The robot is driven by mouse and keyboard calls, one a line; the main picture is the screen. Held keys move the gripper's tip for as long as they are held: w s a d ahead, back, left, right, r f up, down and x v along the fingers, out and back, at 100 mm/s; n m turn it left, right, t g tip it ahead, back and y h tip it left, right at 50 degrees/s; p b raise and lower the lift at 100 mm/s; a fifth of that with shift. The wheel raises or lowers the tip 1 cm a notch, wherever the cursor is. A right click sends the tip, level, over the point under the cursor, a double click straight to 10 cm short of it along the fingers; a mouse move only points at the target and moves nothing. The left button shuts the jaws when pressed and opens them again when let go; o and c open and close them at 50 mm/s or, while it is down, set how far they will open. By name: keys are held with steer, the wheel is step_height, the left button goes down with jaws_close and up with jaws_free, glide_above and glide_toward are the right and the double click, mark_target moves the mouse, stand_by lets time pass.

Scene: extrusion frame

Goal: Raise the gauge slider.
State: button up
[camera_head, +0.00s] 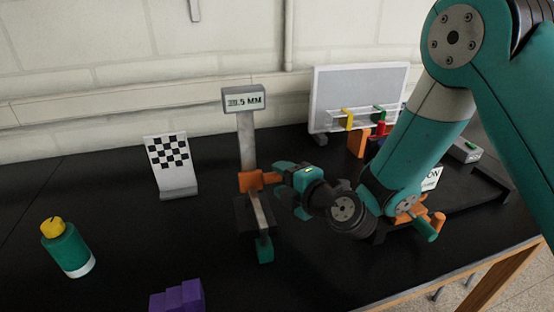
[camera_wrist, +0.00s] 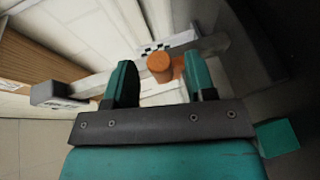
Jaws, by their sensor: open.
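The height gauge (camera_head: 247,148) stands upright on the black table, with a grey display box (camera_head: 244,99) at its top. Its orange slider (camera_head: 257,180) sits low on the column. My gripper (camera_head: 282,176) is just right of the slider, pointing toward it. In the wrist view my gripper (camera_wrist: 163,80) is open, its two teal fingers apart. The orange slider (camera_wrist: 160,66) shows as a round knob between and beyond the fingertips, nearer the right finger. I cannot tell whether the fingers touch it. The gauge column (camera_wrist: 100,83) runs across the wrist view behind the fingers.
A checkerboard plate (camera_head: 171,165) stands left of the gauge. A teal bottle with a yellow top (camera_head: 67,247) and a purple stepped block (camera_head: 178,298) are at front left. A grey panel (camera_head: 357,92) with coloured parts stands behind my arm. The table between bottle and gauge is clear.

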steer(key=shift+p+x, duration=0.6)
steer(key=shift+x, duration=0.5)
steer(key=shift+c, duration=0.5)
jaws_close()
step_height(320, 180, up, 9)
steer(key=p, duration=0.3)
steer(key=shift+r, duration=0.1)
steer(key=shift+o, duration=0.5)
jaws_free()
steer(key=shift+d, duration=0.1)
